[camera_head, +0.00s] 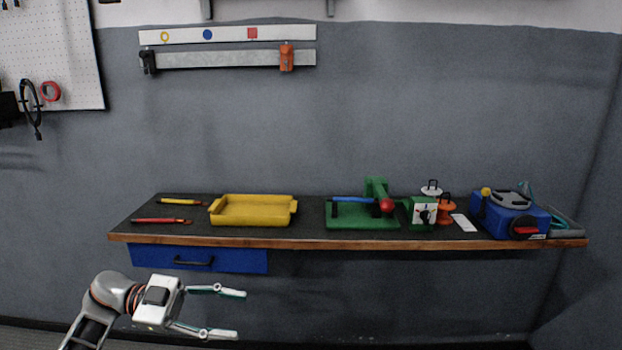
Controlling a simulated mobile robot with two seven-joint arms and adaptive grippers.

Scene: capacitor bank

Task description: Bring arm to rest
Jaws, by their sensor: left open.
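My left gripper (241,314) is open and empty at the lower left of the head view. Its two fingers point to the right, one above the other, with a clear gap between them. My left arm (108,295) comes in from the lower left corner and is bent at a joint behind the gripper. In the picture the gripper shows below the workbench (310,236) and its blue drawer (200,259), touching nothing that I can see. My right gripper is out of view.
On the bench are a yellow tray (253,221), two screwdriver-like tools (160,220), a green fixture (362,220), a green box with a dial (420,210) and a blue machine (512,218). The drawer looks shut. The floor strip before the wall is clear.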

